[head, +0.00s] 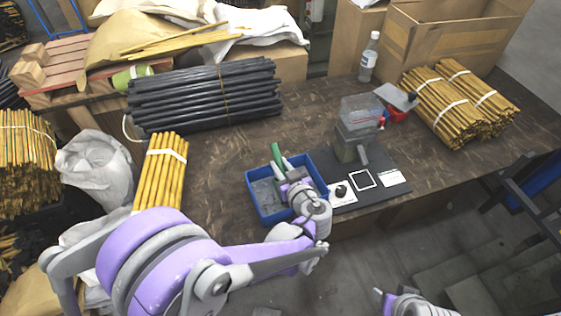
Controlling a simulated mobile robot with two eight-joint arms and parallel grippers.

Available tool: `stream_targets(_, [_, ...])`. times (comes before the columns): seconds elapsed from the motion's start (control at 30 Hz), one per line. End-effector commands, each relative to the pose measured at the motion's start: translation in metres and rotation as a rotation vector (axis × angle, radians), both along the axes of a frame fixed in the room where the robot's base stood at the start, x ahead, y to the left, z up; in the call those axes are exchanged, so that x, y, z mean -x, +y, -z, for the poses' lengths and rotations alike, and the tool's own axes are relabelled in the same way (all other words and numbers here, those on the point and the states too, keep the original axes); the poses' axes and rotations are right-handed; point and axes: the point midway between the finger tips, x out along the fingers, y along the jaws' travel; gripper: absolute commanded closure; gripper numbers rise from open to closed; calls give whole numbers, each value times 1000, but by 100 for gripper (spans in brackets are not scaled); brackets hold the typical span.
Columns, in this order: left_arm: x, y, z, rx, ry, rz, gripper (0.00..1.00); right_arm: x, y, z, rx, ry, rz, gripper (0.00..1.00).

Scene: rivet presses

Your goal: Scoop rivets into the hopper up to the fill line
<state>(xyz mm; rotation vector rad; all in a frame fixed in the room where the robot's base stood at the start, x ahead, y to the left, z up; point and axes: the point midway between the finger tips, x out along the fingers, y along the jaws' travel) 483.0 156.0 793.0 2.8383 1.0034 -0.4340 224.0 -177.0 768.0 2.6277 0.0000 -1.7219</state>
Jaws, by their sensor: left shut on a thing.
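The blue tray (253,205) sits near the table's front edge, with a grey layer inside that looks like rivets. My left gripper (291,178) reaches over the tray and is shut on the scoop, whose green handle (276,154) sticks up beyond the fingers. The scoop's bowl is hidden by my gripper and the tray. The clear hopper (361,110) stands on top of the grey press (350,147), right of the tray. Its fill line and contents are too small to tell. My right gripper (384,300) is low at the bottom edge, away from the table, its jaw gap unclear.
A dark mat (388,168) under the press holds a black knob, a white-outlined square and a label. A red container (398,115) and a bottle (369,58) stand behind. Bundled black rods (205,95) and yellow sticks (160,172) lie left; more bundles (460,105) lie right.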

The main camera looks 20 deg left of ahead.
Motion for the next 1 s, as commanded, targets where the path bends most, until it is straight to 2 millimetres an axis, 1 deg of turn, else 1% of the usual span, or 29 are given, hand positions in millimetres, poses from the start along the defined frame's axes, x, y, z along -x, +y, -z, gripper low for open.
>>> stream_targets(0.03, [-1, 1, -3, 21, 22, -2, 100, 0, 0, -8, 0, -3, 0, 43])
stream_targets(0.17, [-2, 2, 1, 78, 93, -2, 100, 0, 0, -18, 0, -6, 0, 43])
stream_targets(1.0, [-14, 12, -48, 206, 256, -2, 100, -3, 0, -84, 0, -27, 0, 43])
